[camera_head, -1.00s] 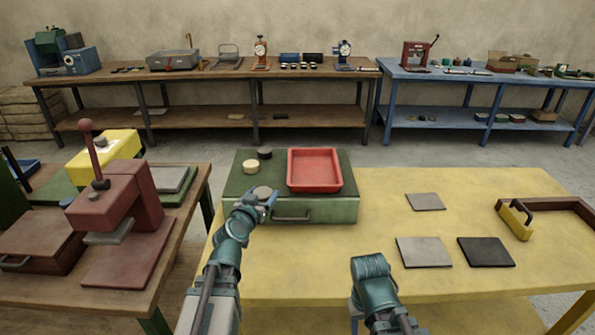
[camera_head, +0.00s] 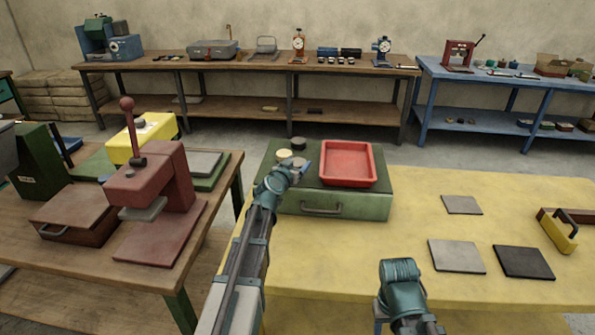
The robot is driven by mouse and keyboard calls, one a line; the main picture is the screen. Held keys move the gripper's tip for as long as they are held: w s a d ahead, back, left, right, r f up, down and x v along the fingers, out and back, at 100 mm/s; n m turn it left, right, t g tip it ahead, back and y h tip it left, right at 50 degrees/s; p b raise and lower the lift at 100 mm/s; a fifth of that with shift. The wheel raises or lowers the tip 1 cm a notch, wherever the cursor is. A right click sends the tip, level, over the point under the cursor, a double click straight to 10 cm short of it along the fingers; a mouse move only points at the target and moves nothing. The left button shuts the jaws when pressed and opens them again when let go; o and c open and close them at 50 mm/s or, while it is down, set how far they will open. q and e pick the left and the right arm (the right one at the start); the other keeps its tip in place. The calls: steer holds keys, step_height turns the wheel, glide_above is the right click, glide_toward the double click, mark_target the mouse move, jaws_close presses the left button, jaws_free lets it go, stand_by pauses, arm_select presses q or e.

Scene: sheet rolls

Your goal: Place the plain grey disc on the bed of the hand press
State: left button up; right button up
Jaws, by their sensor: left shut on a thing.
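The red hand press (camera_head: 150,178) stands on the wooden table at the left, with a ball-topped lever. Its flat red bed (camera_head: 160,236) is bare where I see it, below a small grey pressing plate (camera_head: 143,209). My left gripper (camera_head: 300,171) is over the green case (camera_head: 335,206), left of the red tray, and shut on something. The plain grey disc is hidden at the gripper now, so its hold on the disc is not clearly visible. A cream disc (camera_head: 284,155) and a black disc (camera_head: 298,143) lie just behind.
A red tray (camera_head: 347,163) sits on the green case. The yellow table (camera_head: 370,260) holds flat grey and dark plates and a yellow-handled tool (camera_head: 557,232) at right. A brown case (camera_head: 72,220) stands left of the press. A floor gap separates the two tables.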

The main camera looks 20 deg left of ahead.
mark_target(297, 159)
arm_select(q)
steer(key=shift+w+a+f, duration=0.1)
steer(key=shift+w+a, duration=0.1)
steer(key=shift+w, duration=0.25)
steer(key=shift+w+a, duration=0.15)
steer(key=shift+w, duration=0.3)
steer(key=shift+w+a, duration=0.2)
steer(key=shift+w, duration=0.35)
steer(key=f+b, duration=0.3)
steer(key=shift+s+d+f+b, duration=0.1)
steer(key=shift+s+f+b, duration=0.15)
steer(key=shift+f+b, duration=0.1)
steer(key=shift+f, duration=0.1)
steer(key=o, duration=1.3)
steer(key=shift+o, duration=0.2)
